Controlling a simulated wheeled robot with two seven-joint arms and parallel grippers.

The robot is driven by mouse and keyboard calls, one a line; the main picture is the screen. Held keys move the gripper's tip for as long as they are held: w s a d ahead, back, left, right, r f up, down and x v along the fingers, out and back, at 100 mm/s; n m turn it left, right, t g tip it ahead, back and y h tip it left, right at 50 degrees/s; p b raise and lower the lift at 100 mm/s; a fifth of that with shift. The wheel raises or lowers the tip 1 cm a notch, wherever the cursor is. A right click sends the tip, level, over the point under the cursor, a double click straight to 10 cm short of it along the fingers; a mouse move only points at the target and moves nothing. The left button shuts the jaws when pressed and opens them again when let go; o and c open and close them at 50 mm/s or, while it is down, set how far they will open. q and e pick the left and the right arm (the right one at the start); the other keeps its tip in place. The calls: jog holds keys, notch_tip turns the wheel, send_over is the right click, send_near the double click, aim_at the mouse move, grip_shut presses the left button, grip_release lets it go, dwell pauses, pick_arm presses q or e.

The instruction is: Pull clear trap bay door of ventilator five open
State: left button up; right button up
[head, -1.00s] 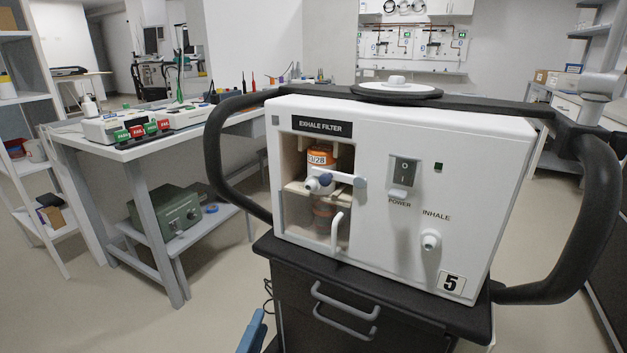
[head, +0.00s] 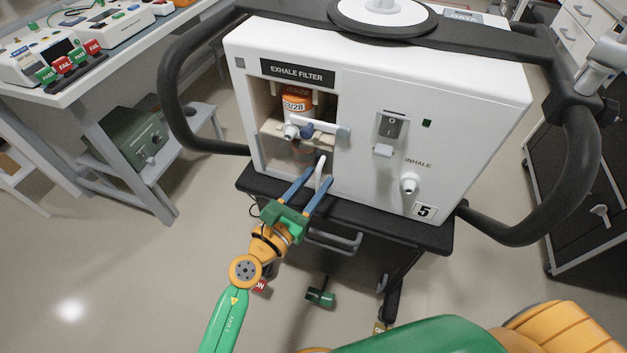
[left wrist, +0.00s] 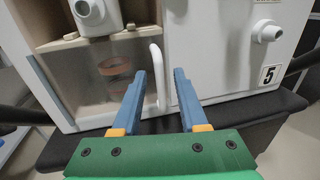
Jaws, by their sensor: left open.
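Ventilator five (head: 375,80) is a white box marked 5 on a dark cart. Its clear trap bay door (left wrist: 80,88) is at the lower left of the front, under the exhale filter bay, and looks closed. The door's white upright handle (left wrist: 158,78) also shows in the head view (head: 321,172). My left gripper (head: 320,174) has two blue fingers, open. In the left wrist view, the fingers (left wrist: 159,72) lie on either side of the handle, with gaps on both sides. An orange-banded part shows behind the clear door. My right gripper is out of view.
A white crossbar latch (head: 320,125) and a filter with an orange label (head: 296,103) sit above the door. The cart's top edge (head: 400,225) and drawer handle (head: 335,240) lie below. A workbench stands at the left; floor is free between.

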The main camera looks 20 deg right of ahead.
pick_arm(q)
grip_shut()
dwell(1.4)
